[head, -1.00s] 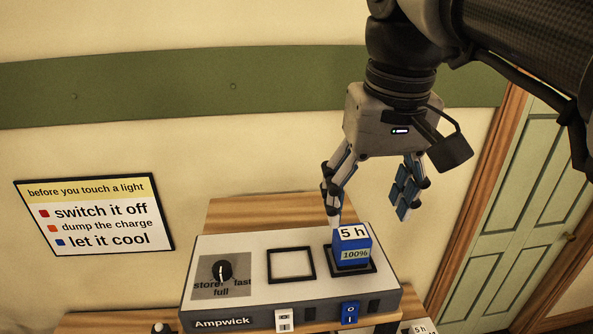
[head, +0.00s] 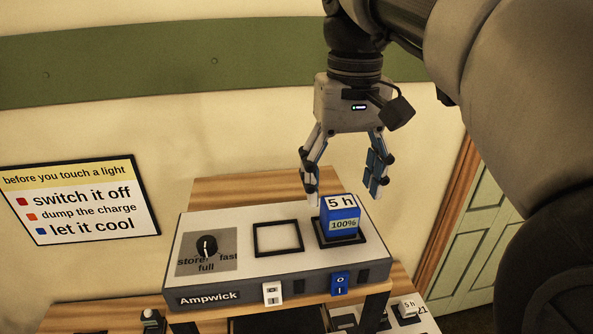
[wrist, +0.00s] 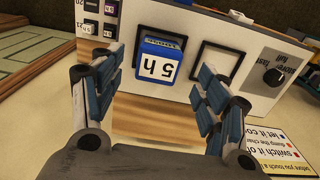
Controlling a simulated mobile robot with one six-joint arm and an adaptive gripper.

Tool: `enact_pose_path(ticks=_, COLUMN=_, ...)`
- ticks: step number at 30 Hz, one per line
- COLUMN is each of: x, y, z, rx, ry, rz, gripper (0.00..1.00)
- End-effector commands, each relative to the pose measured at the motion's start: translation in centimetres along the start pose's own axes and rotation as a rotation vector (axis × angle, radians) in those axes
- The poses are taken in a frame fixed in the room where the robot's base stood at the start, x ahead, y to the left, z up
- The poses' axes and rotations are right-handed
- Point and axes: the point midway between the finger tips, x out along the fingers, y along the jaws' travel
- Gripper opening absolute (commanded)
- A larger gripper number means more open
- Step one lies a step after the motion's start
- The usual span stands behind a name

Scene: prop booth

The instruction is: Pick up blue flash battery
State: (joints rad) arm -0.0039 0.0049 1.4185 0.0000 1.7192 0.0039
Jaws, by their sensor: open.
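The blue flash battery (head: 341,218) stands upright in the right framed bay of the Ampwick charger (head: 208,263). Its white top reads "5 h" and its front label reads "100%". My gripper (head: 343,197) is open and empty, above and just behind the battery in the head view. In the wrist view, the battery (wrist: 160,60) shows beyond and between the two open fingers (wrist: 162,100), and I see no finger touching it.
The left bay (head: 278,239) of the charger is empty. A dial (head: 206,246) is on its left, and a white switch (head: 272,293) and a blue switch (head: 340,283) are on its front. Another "5 h" item (head: 408,309) sits lower right. A sign (head: 80,201) hangs on the wall.

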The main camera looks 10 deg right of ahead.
Motion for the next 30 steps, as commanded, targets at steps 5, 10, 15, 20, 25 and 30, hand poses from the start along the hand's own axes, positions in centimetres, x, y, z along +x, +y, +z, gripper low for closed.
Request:
enact_pose_path(ticks=5, x=1.5, y=0.0, z=0.0, rx=0.000, ry=0.000, rz=0.000, gripper=0.68)
enact_pose_path(ticks=10, x=3.1, y=0.1, z=-0.1, rx=0.000, ry=-0.003, rz=0.000, gripper=0.68)
enact_pose_path(ticks=15, x=5.7, y=0.1, z=-0.4, rx=0.000, ry=-0.001, rz=0.000, gripper=0.68)
enact_pose_path(ticks=20, x=6.7, y=0.1, z=-0.4, rx=0.000, ry=0.001, rz=0.000, gripper=0.68)
enact_pose_path(ticks=25, x=6.7, y=0.1, z=-0.4, rx=0.000, ry=0.002, rz=0.000, gripper=0.68)
enact_pose_path(ticks=30, x=6.7, y=0.1, z=-0.4, rx=0.000, ry=0.001, rz=0.000, gripper=0.59)
